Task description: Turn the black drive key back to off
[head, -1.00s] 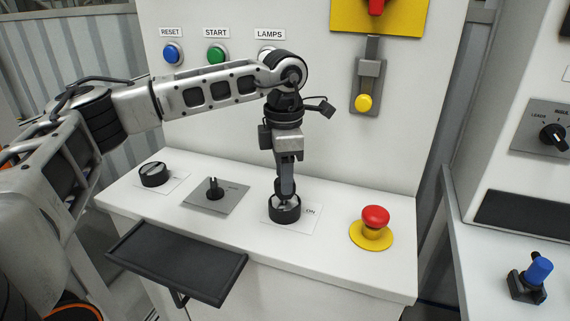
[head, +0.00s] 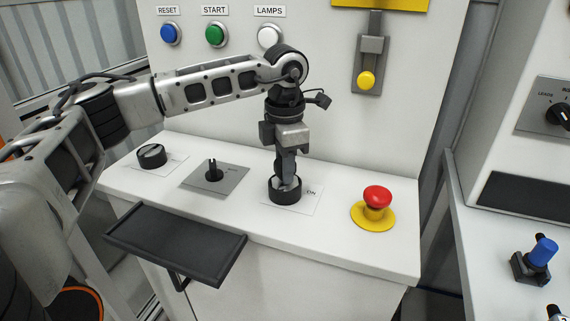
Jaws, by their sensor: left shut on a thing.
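The black drive key is a round black knob (head: 285,191) on a white label plate (head: 305,203) on the sloped console top. The plate shows the word ON at its right. My left gripper (head: 286,180) points straight down, and its fingers are shut on the knob's top grip. The fingers hide most of the grip, so I cannot tell its exact angle. My right gripper is not in view.
Left of it are a small black switch on a grey plate (head: 231,178) and another black knob (head: 151,155). A red mushroom button (head: 377,197) stands to the right. A black tray (head: 176,244) juts out in front. A yellow-tipped lever (head: 367,79) hangs on the upright panel.

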